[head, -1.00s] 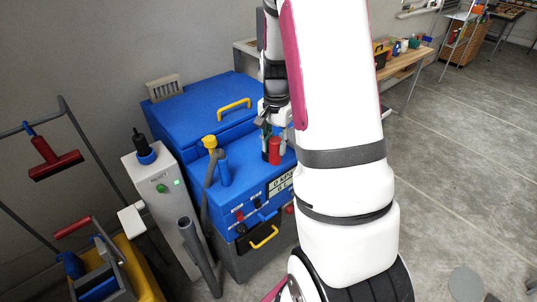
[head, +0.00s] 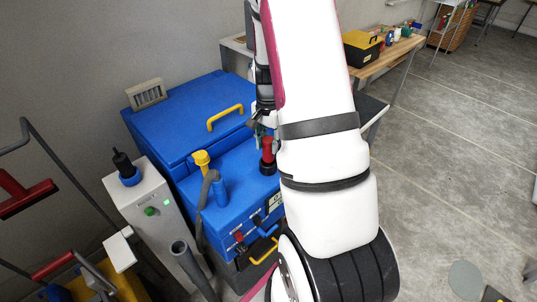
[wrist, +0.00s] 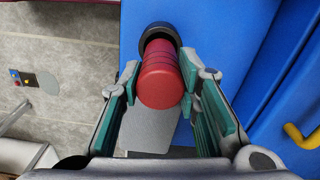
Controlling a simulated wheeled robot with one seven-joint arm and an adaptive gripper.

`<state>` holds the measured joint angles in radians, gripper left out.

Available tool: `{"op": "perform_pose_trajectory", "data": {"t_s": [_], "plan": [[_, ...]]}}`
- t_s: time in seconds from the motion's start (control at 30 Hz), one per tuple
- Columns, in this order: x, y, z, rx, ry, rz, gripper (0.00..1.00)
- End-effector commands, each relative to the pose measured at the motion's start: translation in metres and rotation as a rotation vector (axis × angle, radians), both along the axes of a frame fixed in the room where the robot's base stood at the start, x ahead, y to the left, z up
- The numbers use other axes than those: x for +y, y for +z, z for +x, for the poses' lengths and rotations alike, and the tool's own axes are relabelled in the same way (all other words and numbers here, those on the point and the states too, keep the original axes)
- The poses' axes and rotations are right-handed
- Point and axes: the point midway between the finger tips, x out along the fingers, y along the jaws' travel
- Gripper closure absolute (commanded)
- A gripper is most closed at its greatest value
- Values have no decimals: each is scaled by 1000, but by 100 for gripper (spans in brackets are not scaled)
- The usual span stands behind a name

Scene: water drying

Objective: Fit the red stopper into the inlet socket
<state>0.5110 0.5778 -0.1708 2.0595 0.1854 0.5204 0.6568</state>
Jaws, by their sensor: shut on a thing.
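The red stopper (wrist: 160,80) is a ribbed cylinder between the green-padded fingers of my gripper (wrist: 159,84), which is shut on it. Its far end meets a black ring, the inlet socket (wrist: 149,31), on the blue machine. How deep it sits inside the ring I cannot tell. In the head view the stopper (head: 267,148) stands roughly upright over the black ring (head: 267,168). My gripper (head: 262,130) is just above it there, partly hidden by my white arm.
The blue machine (head: 235,165) has a yellow-capped pipe (head: 201,160) left of the socket and a yellow handle (head: 225,117) behind. A grey cabinet (head: 150,190) with a green button stands at left. A workbench (head: 385,58) is at the back; floor at right is mostly open.

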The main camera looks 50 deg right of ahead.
Motion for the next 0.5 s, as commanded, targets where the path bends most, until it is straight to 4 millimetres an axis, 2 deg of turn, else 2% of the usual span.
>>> {"op": "perform_pose_trajectory", "data": {"t_s": [0.4, 0.5], "plan": [[0, -46, 0, 0, 0, 1, 99], [0, -49, 1, -2, 0, -1, 99]]}}
